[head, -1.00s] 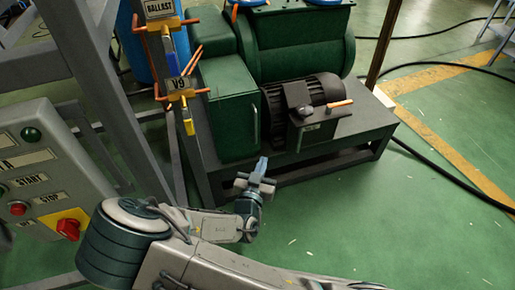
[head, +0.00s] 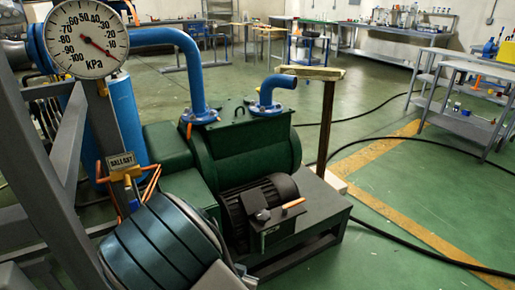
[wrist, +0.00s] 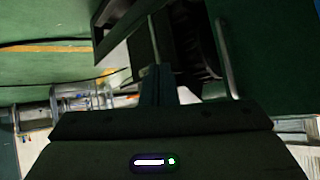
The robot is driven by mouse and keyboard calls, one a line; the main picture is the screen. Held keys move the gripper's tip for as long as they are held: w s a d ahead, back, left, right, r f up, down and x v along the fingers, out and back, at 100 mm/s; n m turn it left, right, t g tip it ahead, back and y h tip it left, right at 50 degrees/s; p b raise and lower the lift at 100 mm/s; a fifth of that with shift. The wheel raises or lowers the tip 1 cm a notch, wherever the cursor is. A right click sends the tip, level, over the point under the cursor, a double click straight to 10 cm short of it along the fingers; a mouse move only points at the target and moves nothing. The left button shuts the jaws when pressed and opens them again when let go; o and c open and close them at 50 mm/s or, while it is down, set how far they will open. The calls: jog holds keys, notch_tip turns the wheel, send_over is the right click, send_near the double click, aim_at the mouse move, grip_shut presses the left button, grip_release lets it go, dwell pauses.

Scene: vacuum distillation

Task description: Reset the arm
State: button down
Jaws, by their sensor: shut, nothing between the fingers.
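My gripper (wrist: 155,78) shows in the wrist view, with its narrow fingers together and nothing visible between them. A green housing with a light handle bar is beyond it at the upper right of that view. In the head view, a teal, ribbed joint of my arm (head: 165,245) fills the lower left. My gripper is outside the head view, and most of my arm is cut off by the lower edge.
A green vacuum pump (head: 245,150) with a dark motor (head: 262,200) stands on a grey frame close to my arm. A pressure gauge (head: 87,38) and the BALLAST tag (head: 121,161) are at left. Green floor is open at right, crossed by black hoses.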

jog(key=s+d+r+g+y+p, duration=0.15)
jog(key=r+p, duration=0.35)
jog(key=r, duration=0.5)
jog(key=s+d+r+n+g+y+p, duration=0.1)
jog(key=d+r+g+p, duration=0.2)
jog(key=r, duration=0.6)
jog(key=s+d+r+g+y+p, duration=0.1)
jog(key=d+r+y+p, duration=0.1)
jog(key=r+p, duration=0.6)
jog(key=s+d+r+h+p, duration=0.1)
jog(key=s+d+r+p, duration=0.1)
jog(key=s+d+r, duration=0.2)
jog(key=s+d+r+n+g+p, duration=0.1)
jog(key=s+d+r+p, duration=0.1)
jog(key=d+r, duration=0.3)
jog(key=s+d+r+n+h+p, duration=0.1)
jog(key=s+d+r, duration=0.3)
jog(key=r, duration=0.7)
jog(key=shift+s+d+r+g+h+p, duration=0.15)
jog(key=shift+s+r+g+h+p, duration=0.2)
jog(key=shift+s+p, duration=0.45)
